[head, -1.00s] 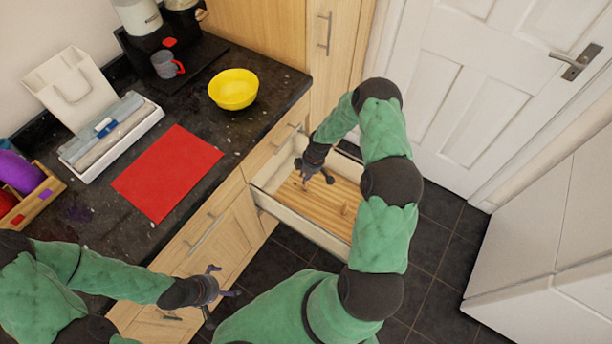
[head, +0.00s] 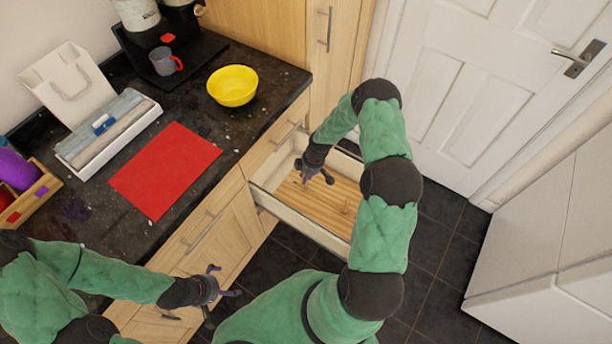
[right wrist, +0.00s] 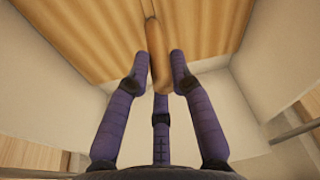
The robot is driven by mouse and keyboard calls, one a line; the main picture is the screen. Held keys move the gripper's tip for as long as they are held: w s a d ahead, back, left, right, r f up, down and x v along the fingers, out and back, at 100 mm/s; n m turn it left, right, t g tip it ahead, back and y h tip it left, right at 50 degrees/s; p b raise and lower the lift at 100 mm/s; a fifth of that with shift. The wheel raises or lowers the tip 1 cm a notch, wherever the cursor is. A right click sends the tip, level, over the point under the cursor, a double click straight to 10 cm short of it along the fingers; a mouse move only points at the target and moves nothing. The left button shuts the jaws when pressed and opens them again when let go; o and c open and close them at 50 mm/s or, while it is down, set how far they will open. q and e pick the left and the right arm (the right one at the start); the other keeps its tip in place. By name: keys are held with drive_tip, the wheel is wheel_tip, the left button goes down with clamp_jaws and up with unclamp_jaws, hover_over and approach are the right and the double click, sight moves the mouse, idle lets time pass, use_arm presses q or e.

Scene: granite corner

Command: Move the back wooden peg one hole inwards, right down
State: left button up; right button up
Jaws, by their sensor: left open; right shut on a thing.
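The wooden peg (right wrist: 158,55) stands between the purple fingers of my right gripper (right wrist: 160,75) in the right wrist view. The gripper is shut on it. The far end of the peg is close to the ribbed wooden board (right wrist: 90,30); I cannot tell whether it sits in a hole. In the head view my right gripper (head: 318,178) is low inside the open drawer, over the wooden board (head: 335,203), and hides the peg. My left gripper (head: 225,288) is open and empty in front of the lower cabinet.
The open drawer (head: 300,224) has pale walls close around my right gripper. The dark worktop (head: 240,135) holds a yellow bowl (head: 232,87), a red mat (head: 165,170), a grey mug (head: 165,62) and a white tray (head: 108,146). A white door (head: 480,100) stands behind.

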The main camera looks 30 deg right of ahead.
drive_tip(key=shift+f+b, duration=0.35)
drive_tip(key=shift+f, duration=0.15)
drive_tip(key=o, duration=1)
drive_tip(key=shift+c, duration=0.2)
drive_tip(key=v, duration=1.2)
